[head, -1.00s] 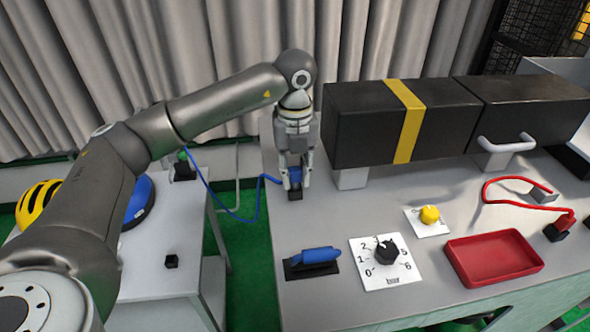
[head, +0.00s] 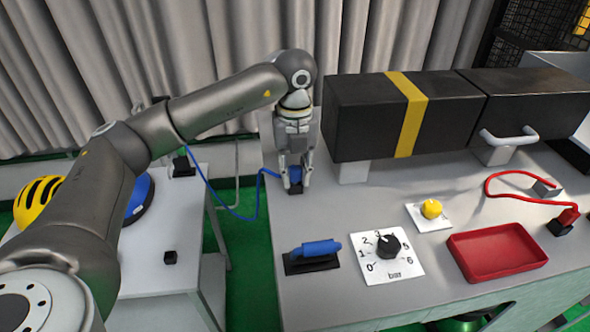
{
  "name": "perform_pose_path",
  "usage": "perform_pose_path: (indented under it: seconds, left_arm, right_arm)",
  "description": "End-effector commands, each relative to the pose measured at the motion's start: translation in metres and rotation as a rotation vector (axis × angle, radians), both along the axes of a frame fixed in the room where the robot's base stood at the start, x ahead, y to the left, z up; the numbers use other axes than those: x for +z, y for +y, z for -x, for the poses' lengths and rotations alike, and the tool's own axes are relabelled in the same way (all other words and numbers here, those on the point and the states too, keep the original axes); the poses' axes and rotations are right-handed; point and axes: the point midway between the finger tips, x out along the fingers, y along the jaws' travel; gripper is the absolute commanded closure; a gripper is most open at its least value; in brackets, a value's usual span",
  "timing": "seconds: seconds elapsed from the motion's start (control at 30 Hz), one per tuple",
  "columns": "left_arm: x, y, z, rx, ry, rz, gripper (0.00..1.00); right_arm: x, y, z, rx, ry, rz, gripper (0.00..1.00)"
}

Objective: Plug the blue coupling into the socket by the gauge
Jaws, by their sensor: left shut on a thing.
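My left gripper (head: 294,178) points down at the back left corner of the bench and is shut on the blue coupling (head: 296,173). The coupling is upright between the fingers, directly above a small black socket block (head: 296,189). They look in contact, but the fingers partly hide the joint and I cannot tell how deep it sits. A blue hose (head: 232,212) runs from it to the left table. A dial plate marked 0 to 6 bar (head: 405,270) with a black knob lies further forward. My right gripper is not in view.
A black box with a yellow band (head: 365,118) stands close right of my gripper. A blue-handled tool (head: 315,250), a yellow knob (head: 432,208), a red tray (head: 497,251) and a red hose (head: 512,174) are on the bench (head: 325,217). A side table (head: 150,275) stands left.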

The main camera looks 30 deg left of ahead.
Motion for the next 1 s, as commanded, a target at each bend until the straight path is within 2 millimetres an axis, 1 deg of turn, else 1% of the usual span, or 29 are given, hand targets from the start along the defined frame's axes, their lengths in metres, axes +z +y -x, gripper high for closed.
perform_pose_path:
  seconds: [0.1,0.13,0.3,0.33,0.6,0.73,0.87,1.0]
  left_arm:
    - [-0.003,0.000,0.000,0.000,0.000,0.000,0.89]
    - [-0.003,0.000,0.000,0.000,0.000,0.000,0.74]
    - [-0.002,0.000,0.000,0.000,0.000,0.000,0.52]
    - [-0.002,0.000,0.000,0.000,0.000,0.000,0.50]
    - [-0.002,0.000,0.000,0.000,0.000,0.000,0.50]
    - [0.005,0.000,-0.001,0.000,-0.001,0.000,0.50]
    - [0.025,0.000,-0.001,0.000,-0.004,0.001,0.50]
    - [0.058,0.000,-0.001,0.000,-0.006,0.001,0.50]
  right_arm:
    - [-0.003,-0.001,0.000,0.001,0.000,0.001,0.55]
    - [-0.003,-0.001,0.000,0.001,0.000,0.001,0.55]
    - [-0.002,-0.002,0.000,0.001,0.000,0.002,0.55]
    - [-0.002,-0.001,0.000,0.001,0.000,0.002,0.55]
    - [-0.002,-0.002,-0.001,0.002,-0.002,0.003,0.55]
    - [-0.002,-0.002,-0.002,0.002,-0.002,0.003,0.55]
    - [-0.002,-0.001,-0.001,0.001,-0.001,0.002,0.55]
    - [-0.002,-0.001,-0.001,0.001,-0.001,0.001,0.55]
